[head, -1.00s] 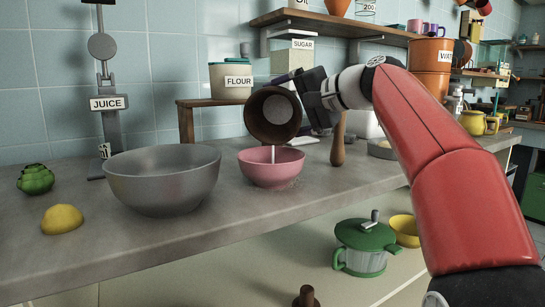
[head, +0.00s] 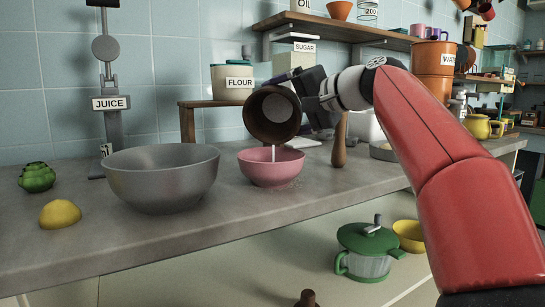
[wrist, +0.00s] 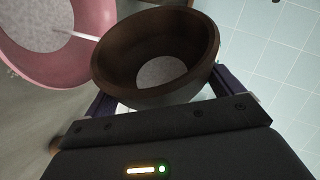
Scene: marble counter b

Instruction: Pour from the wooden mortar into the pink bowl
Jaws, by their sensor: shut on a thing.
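The wooden mortar (head: 259,123) is dark brown and tipped on its side, its mouth toward the head camera and down, above the pink bowl. My gripper (head: 302,100) is shut on the mortar from the right. In the wrist view the mortar (wrist: 120,50) still holds some pale contents. The pink bowl (head: 270,172) stands upright on the counter. A thin white stream (head: 273,154) runs from the mortar's lower rim into it. In the wrist view, pale contents lie inside the pink bowl (wrist: 72,60). The mortar and bowl appear apart.
A large grey bowl (head: 160,182) stands close to the left of the pink bowl. A lemon half (head: 60,214) and a green pepper (head: 37,178) lie further left. A wooden pestle-like piece (head: 339,145) stands to the right. The counter's front edge is just before the bowls.

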